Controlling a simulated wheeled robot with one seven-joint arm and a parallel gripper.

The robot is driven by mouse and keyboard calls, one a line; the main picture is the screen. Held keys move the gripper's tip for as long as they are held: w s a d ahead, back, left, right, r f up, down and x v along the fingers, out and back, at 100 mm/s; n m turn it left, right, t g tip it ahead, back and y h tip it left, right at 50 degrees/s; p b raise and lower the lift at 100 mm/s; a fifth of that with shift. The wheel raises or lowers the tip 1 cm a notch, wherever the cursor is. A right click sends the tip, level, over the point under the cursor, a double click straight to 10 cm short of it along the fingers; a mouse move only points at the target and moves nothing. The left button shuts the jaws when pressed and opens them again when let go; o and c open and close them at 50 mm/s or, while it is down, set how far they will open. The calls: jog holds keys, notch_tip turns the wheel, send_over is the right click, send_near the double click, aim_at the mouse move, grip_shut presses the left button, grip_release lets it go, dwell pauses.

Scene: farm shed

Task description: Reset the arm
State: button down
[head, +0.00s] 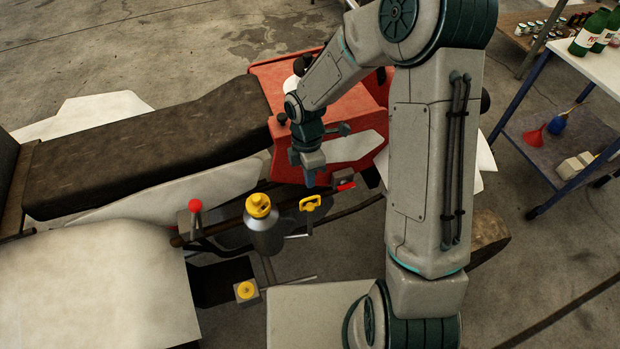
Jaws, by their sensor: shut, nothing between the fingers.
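My gripper (310,176) hangs at the end of my bent arm in the middle of the head view. It points down, is shut and holds nothing. It is in front of the red body panel (282,85) of a vehicle, near a red-tipped lever (345,186). I cannot tell whether the gripper touches anything below it. My upper arm and elbow fill the right of centre and hide part of the vehicle behind them.
A long dark seat (150,150) lies left. A cart (598,65) with bottles stands right. Concrete floor is open at the back.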

notch_tip(320, 180, up, 9)
jog(key=w, duration=0.2)
jog(key=shift+a, duration=0.1)
jog(key=s+d+r+m+t, duration=0.2)
jog(key=s+d+r+m, duration=0.4)
jog(key=s+m, duration=0.2)
jog(key=s+d+r+m+t, duration=0.3)
jog(key=s+d+r+m, duration=0.2)
jog(key=m, duration=0.8)
jog(key=shift+s+d+r, duration=0.4)
jog(key=shift+s+r, duration=0.3)
jog(key=shift+s, duration=0.75)
